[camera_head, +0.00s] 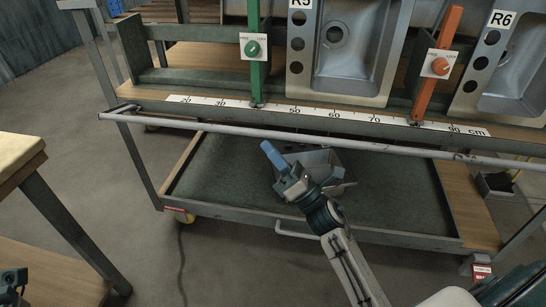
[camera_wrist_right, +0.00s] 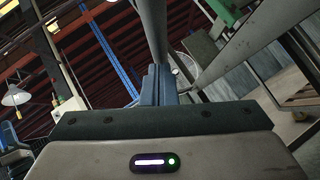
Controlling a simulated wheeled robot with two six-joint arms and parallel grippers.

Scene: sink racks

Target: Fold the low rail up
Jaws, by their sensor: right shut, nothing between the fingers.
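The low rail (camera_head: 200,124) is a long grey bar running across the front of the sink rack, just below the scale strip. My right gripper (camera_head: 268,148) is shut and empty, its blue fingers pointing up just below the rail in the head view. In the right wrist view the shut fingers (camera_wrist_right: 159,84) point up, with a grey bar (camera_wrist_right: 152,25), apparently the rail, rising beyond their tips. I cannot tell whether they touch it. A dark piece (camera_head: 12,284), apparently of my left gripper, shows at the lower left corner; its fingers cannot be made out.
A green post (camera_head: 255,80) and an orange post (camera_head: 434,75) with knobs stand by the sinks (camera_head: 350,60). Below, a grey bin (camera_head: 318,158) sits on the lower tray (camera_head: 215,190), partly behind my right arm.

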